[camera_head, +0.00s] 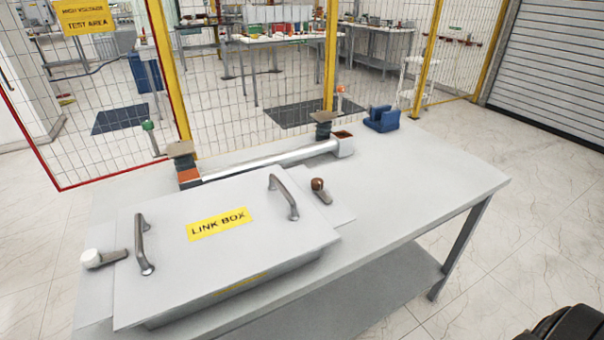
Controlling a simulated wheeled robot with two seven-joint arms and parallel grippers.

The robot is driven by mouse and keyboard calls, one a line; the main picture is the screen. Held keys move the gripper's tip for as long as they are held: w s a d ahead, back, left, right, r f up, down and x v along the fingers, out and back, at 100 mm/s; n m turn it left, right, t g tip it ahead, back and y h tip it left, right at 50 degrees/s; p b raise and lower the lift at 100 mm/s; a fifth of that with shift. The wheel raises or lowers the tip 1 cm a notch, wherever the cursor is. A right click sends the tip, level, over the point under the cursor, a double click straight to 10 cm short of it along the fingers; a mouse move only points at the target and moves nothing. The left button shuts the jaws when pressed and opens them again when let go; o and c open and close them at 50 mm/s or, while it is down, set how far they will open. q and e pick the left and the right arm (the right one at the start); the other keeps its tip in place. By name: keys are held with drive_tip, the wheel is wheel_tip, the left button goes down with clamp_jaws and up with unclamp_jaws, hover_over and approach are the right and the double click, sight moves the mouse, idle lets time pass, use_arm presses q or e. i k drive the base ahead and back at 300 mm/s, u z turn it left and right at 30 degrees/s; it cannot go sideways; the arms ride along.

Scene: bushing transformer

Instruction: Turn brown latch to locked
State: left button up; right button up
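The brown latch (318,185) is a round brown knob on a short grey lever, on the flat plate beside the right edge of the link box (215,250). Its lever points from the knob toward the lower right, away from the lid. The box is a grey, closed case with a yellow "LINK BOX" label (219,223) and two grey handles on its lid. A white latch (92,259) with a grey lever sits at the left edge, its lever pointing toward the box. My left gripper is out of view. A dark part of mine shows at the bottom right, with no fingers visible.
The light grey table (430,195) is clear right of the box. Behind the box lies a long light tube (265,162) with dark-topped end blocks. A blue block (381,119) stands near the back edge. A yellow-posted mesh fence (250,80) runs behind the table.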

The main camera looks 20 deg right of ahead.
sight(316, 183)
drive_tip(key=z, duration=2.1)
drive_tip(key=k, duration=0.8)
drive_tip(key=u, duration=0.55)
